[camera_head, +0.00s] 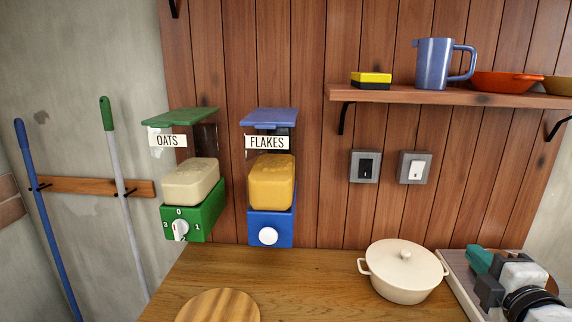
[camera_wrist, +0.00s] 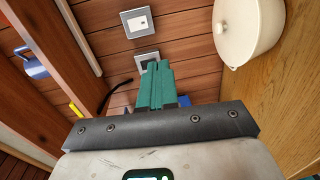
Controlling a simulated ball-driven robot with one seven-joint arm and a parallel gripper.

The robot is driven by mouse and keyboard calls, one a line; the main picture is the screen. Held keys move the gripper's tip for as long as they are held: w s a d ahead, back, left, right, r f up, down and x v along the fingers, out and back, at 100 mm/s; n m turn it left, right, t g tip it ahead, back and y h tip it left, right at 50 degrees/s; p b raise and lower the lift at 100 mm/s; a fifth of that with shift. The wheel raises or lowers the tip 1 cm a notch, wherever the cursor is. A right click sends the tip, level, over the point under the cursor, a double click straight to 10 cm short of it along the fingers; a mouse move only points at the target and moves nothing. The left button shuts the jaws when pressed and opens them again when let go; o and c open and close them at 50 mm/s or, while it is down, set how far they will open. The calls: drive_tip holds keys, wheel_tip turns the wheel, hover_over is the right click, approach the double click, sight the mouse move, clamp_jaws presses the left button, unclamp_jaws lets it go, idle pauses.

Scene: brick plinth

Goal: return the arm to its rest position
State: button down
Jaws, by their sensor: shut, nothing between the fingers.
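My gripper (camera_head: 477,259) is at the lower right in the head view, to the right of the cream pot. Its teal fingers point left and toward the back. In the wrist view my gripper (camera_wrist: 158,66) shows its fingers pressed together with nothing between them. My arm behind it runs to the right edge of the head view.
A lidded cream pot (camera_head: 404,271) stands on the wooden counter (camera_head: 310,287), also in the wrist view (camera_wrist: 248,30). A shelf (camera_head: 455,95) with a blue mug (camera_head: 436,64) hangs above. OATS (camera_head: 190,181) and FLAKES (camera_head: 272,181) dispensers hang left. The mid-counter is clear.

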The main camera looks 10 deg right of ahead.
drive_tip(key=s+a+f+m+g+y, duration=0.1)
drive_tip(key=s+a+f+m+g, duration=0.2)
drive_tip(key=f, duration=0.5)
drive_tip(key=s+a+f+m+g+y, duration=0.1)
drive_tip(key=s+a+f+m+g, duration=0.15)
drive_tip(key=f, duration=0.45)
drive_tip(key=s+a+f+m+g+y, duration=0.15)
drive_tip(key=s+a+f, duration=0.25)
drive_tip(key=f, duration=0.4)
drive_tip(key=s+a+f+m+g, duration=0.2)
drive_tip(key=s+f+m+g, duration=0.2)
drive_tip(key=s+f, duration=0.2)
drive_tip(key=s+a+f+m+g, duration=0.2)
drive_tip(key=s+f+m+g, duration=0.2)
drive_tip(key=s, duration=0.7)
wheel_tip(320, 180, down, 2)
drive_tip(key=shift+s+f+y, duration=0.15)
drive_tip(key=shift+s+y, duration=0.1)
drive_tip(key=shift+y, duration=0.2)
